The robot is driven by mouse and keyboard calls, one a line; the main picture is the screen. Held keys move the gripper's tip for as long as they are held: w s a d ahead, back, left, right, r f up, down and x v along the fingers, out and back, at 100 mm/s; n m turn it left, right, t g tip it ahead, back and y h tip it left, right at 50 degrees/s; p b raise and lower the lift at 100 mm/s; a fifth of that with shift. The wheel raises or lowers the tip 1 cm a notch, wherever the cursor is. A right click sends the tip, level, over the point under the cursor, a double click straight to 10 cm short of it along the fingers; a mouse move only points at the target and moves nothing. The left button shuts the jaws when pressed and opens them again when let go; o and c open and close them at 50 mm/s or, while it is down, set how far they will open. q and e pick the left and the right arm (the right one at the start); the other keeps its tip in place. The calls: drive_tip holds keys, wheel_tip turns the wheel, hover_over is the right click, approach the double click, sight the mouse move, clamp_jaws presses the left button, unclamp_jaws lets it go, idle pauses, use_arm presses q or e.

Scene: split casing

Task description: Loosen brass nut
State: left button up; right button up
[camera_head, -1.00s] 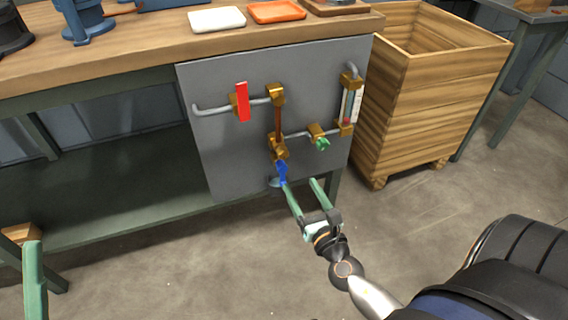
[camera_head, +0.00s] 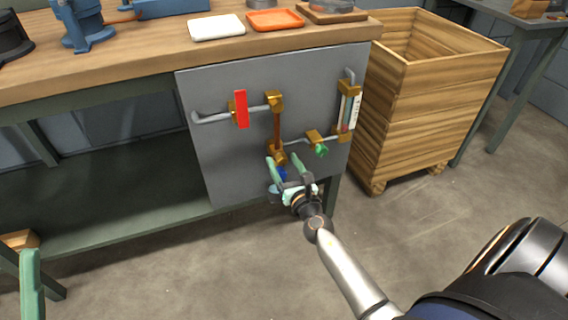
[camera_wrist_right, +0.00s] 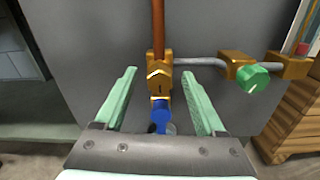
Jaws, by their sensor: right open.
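The brass nut (camera_wrist_right: 159,74) is the faceted piece at the foot of a copper pipe, on a brass fitting on the grey panel. In the head view the brass fitting (camera_head: 277,153) is low on the panel, partly behind the gripper fingers. My right gripper (camera_head: 285,164) is open and empty just below and in front of it. In the right wrist view the green fingers stand apart on either side of the nut and the blue handle (camera_wrist_right: 160,115), touching neither. A green finger of my left gripper (camera_head: 32,285) shows at the lower left.
The grey panel (camera_head: 225,150) carries a red handle (camera_head: 241,108), a green knob (camera_head: 321,150) and a gauge tube (camera_head: 349,107). A wooden crate (camera_head: 430,105) stands to the right. The workbench top (camera_head: 130,52) is above. The floor in front is clear.

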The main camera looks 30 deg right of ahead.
drive_tip(key=shift+c, duration=0.2)
clamp_jaws()
idle(0.3)
